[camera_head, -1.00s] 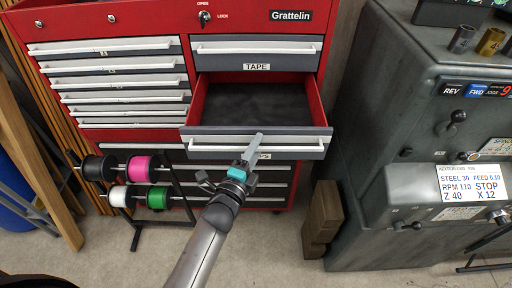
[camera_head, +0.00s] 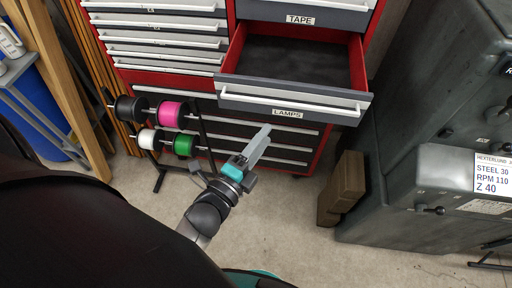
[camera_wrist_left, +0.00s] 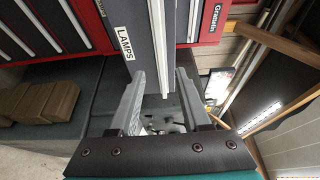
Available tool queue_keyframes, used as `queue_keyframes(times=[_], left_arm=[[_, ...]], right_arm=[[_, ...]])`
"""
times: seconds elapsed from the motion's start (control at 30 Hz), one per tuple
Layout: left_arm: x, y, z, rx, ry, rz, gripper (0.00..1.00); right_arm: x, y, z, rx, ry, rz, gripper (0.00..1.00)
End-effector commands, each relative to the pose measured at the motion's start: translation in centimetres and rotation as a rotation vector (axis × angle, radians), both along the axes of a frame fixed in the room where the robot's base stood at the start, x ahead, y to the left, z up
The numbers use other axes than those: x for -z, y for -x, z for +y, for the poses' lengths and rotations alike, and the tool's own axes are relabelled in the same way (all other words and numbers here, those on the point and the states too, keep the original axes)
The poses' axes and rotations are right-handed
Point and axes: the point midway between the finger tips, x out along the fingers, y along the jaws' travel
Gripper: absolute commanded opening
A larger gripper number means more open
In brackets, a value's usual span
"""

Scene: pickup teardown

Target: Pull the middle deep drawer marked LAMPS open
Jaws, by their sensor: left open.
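The LAMPS drawer (camera_head: 245,92) of the red cabinet stands open, and its dark inside looks empty. Its pale bar handle (camera_head: 290,103) runs along the grey front above the LAMPS label (camera_head: 287,114). My left gripper (camera_head: 262,136) is open and empty, just below the drawer front and apart from the handle. In the left wrist view the LAMPS label (camera_wrist_left: 124,43) is at upper left. There the handle's end shows between the two spread fingers (camera_wrist_left: 160,74), beyond their tips. My right gripper is not in view.
The TAPE drawer (camera_head: 300,19) above is shut. A rack with black, pink, white and green spools (camera_head: 171,113) stands at left, close to my left arm. A wooden block (camera_head: 345,184) and a grey machine (camera_head: 410,140) stand at right. Floor between is clear.

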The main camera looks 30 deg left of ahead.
Motion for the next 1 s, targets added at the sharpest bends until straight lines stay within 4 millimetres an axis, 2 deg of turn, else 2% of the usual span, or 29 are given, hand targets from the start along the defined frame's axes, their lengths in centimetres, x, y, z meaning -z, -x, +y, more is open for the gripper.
queue_keyframes(times=[0.1, 0.3, 0.87, 0.93, 1.0], left_arm=[[0.1, 1.4, 0.2, 0.000, 0.000, 0.001, 0.47], [0.0, 2.4, 0.3, -0.001, 0.000, -0.001, 0.47], [0.0, 2.5, 0.3, 0.000, 0.001, 0.000, 0.47], [0.7, 2.5, 0.3, -0.001, 0.014, 0.012, 0.47], [2.6, 2.5, 0.1, -0.005, 0.053, 0.047, 0.47]], right_arm=[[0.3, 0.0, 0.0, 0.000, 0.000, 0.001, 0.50], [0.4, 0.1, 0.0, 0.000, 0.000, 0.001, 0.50], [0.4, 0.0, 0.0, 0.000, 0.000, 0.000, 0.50], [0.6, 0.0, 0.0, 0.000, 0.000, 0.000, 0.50], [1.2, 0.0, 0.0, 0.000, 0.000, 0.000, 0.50]])
